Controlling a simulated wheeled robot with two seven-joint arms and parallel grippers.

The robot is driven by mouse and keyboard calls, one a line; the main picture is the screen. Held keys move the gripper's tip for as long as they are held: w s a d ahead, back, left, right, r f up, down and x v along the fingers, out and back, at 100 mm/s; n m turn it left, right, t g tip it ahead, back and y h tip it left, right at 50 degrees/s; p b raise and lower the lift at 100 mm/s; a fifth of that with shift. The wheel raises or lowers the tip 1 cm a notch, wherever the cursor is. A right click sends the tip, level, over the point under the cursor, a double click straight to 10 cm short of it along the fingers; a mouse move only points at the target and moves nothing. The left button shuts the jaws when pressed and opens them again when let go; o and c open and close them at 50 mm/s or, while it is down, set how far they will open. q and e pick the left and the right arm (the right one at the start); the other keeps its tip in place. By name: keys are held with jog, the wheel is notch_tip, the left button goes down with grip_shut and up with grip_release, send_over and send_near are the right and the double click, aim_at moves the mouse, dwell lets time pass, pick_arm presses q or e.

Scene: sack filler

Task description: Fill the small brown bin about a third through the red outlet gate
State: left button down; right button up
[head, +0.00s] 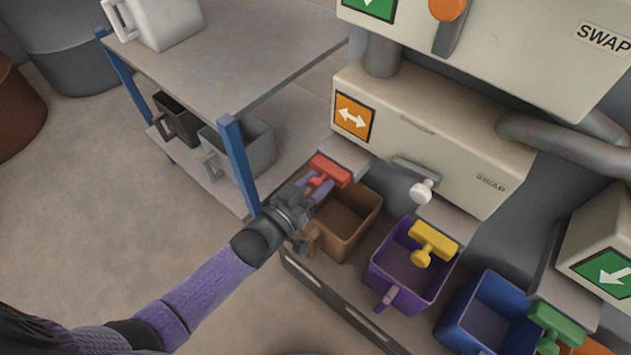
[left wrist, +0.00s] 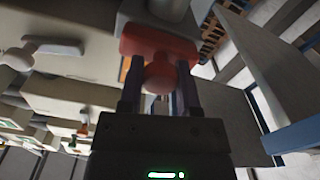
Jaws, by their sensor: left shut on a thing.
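The red outlet gate (head: 330,171) is a red block with a knob on the machine's front, above the small brown bin. It also shows in the left wrist view (left wrist: 160,45), with its rounded knob between the fingers. My left gripper (head: 318,185) is shut on the red gate's knob; it also shows in the left wrist view (left wrist: 158,88). The small brown bin (head: 357,243) stands upright under the red gate, its handle toward me. The visible part of its inside looks brown and bare; my gripper hides part of it. My right gripper is not in view.
A purple bin (head: 378,285) stands under a yellow gate (head: 433,242), and a blue bin (head: 452,325) near a green gate (head: 556,324). A grey lever (head: 420,188) juts from the machine. A blue-legged shelf (head: 233,160) holding grey and dark bins stands left of the gate.

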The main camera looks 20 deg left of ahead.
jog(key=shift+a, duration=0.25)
pick_arm(q)
jog(key=shift+p+v, duration=0.8)
jog(key=shift+v, duration=0.45)
jog(key=shift+c, duration=1.5)
grip_release()
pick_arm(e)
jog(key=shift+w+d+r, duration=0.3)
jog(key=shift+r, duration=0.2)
pick_arm(q)
jog(key=p+v, duration=0.3)
jog(key=v, duration=0.7)
grip_shut()
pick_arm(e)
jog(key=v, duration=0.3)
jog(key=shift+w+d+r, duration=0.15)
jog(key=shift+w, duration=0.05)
